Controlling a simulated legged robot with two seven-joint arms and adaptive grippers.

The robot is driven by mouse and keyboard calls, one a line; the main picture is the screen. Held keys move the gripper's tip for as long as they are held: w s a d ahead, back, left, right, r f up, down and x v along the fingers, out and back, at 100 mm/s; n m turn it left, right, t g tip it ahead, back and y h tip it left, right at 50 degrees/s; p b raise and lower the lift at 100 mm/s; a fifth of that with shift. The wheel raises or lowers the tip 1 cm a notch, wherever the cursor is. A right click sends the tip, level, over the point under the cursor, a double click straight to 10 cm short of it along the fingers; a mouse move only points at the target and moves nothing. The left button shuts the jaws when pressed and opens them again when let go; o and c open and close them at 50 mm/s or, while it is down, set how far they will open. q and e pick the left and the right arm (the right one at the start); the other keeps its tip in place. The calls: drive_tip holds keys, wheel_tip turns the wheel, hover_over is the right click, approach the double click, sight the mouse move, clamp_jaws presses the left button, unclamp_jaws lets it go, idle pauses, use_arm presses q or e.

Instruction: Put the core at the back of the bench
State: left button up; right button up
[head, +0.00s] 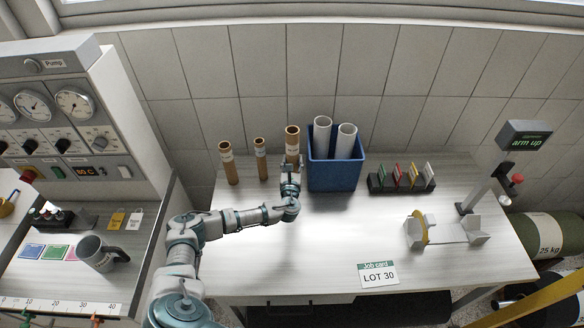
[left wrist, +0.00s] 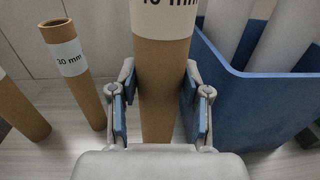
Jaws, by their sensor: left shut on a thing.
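A brown cardboard core (head: 292,136) with a white label stands upright at the back of the bench (head: 300,245), just left of the blue bin. My left gripper (head: 290,182) is shut on this core low down. In the left wrist view, the fingers (left wrist: 160,108) press on both sides of the core (left wrist: 163,65); its label is cut off at the top, ending in "mm". The core's foot is hidden by the gripper, so I cannot tell if it touches the bench. My right gripper is not in view.
Two other cores, a wide one (head: 229,163) and a thin one (head: 261,160) marked 30 mm, stand to the left. The blue bin (head: 334,176) holds two pale tubes. A card rack (head: 402,182), a cradle (head: 450,236) and a job card (head: 378,275) lie to the right.

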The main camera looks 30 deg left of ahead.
use_arm(q)
drive_tip(key=shift+w+a+f, duration=0.15)
drive_tip(key=shift+a, duration=0.3)
wheel_tip(320, 180, down, 3)
drive_tip(key=shift+d+f, duration=0.15)
drive_tip(key=o, duration=0.9)
drive_tip(key=shift+d, duration=0.15)
drive_tip(key=o, duration=0.3)
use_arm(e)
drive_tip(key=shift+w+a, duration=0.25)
use_arm(q)
drive_tip(key=v, duration=1.2)
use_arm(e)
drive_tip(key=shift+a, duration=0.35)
